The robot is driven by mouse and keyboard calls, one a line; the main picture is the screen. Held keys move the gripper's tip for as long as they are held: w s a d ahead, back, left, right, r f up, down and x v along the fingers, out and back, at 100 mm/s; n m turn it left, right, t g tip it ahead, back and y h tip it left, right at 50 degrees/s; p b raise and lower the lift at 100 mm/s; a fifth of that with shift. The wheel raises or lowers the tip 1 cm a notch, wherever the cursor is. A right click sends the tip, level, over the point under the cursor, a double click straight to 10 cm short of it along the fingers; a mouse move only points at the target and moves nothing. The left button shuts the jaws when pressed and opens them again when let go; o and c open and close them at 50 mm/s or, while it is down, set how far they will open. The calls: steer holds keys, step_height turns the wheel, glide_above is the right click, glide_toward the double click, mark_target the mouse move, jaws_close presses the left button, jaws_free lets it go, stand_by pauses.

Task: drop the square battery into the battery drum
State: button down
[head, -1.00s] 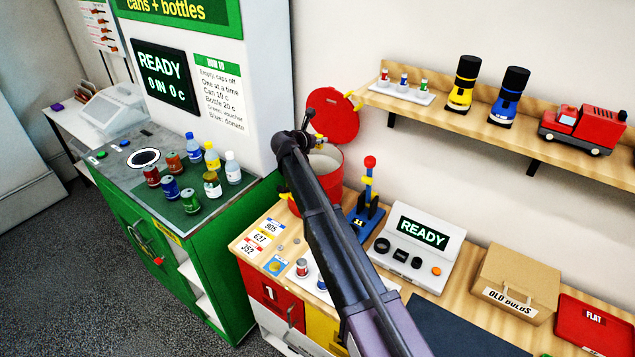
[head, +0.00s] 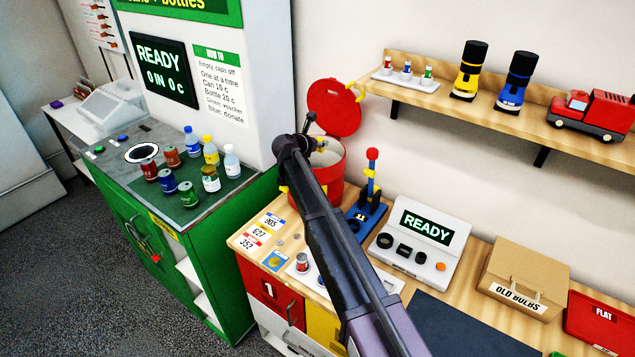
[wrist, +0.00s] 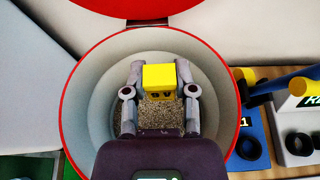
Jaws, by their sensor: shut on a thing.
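The battery drum (head: 330,176) is a red round bin at the left end of the wooden counter, with its red lid (head: 335,106) standing open. In the wrist view I look down into the drum (wrist: 77,75), with grainy grey-brown material at its bottom. My gripper (wrist: 160,84) is shut on the yellow square battery (wrist: 159,76) and holds it over the drum's mouth, inside the rim as seen from above. How deep it hangs is hard to tell. In the head view my arm hides the battery and most of the gripper.
Right of the drum stands a blue stand with a red-knobbed lever (head: 371,180), then a white tester reading READY (head: 425,228) and an old-bulbs box (head: 525,275). A shelf with torches (head: 470,72) runs above. A green can machine (head: 190,230) stands left.

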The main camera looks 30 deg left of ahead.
steer(key=shift+f+b, duration=0.55)
steer(key=shift+f, duration=0.25)
steer(key=shift+c, duration=1.8)
jaws_free()
steer(key=shift+r, duration=0.2)
